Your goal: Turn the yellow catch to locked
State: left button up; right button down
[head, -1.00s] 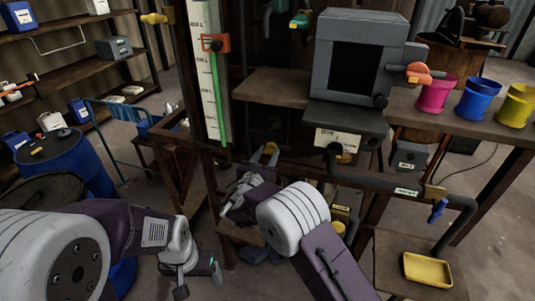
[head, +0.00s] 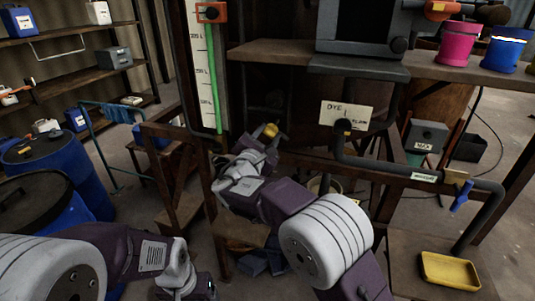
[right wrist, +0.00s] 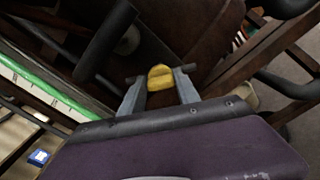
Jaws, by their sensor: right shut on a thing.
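The yellow catch (head: 271,130) is small and sits low on the dark frame, near the foot of the level gauge. My right gripper (head: 265,136) reaches up to it from below and is shut on it. In the right wrist view the yellow catch (right wrist: 160,77) shows between the two grey fingers (right wrist: 158,90); its lower part is hidden. I cannot tell from its angle whether it is locked. My left gripper (head: 203,289) is at the bottom edge, away from the catch, partly cut off; its jaws are unclear.
The tall gauge (head: 204,75) with a green column stands just above left of the catch. A dark pipe (head: 395,166) with a blue-handled valve (head: 461,196) runs to the right. A yellow tray (head: 449,270) lies lower right. Blue barrels (head: 62,160) stand at left.

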jog(key=m+b, duration=0.2)
jog(key=b, duration=0.2)
jog(key=m+b, duration=0.6)
jog(key=b, duration=0.1)
jog(key=shift+f+b, duration=0.3)
jog(key=shift+f, duration=0.1)
jog(key=shift+r+m+b, duration=0.2)
jog(key=shift+m+b, duration=1.1)
jog(key=shift+m, duration=0.3)
jog(key=c, duration=0.9)
grip_release()
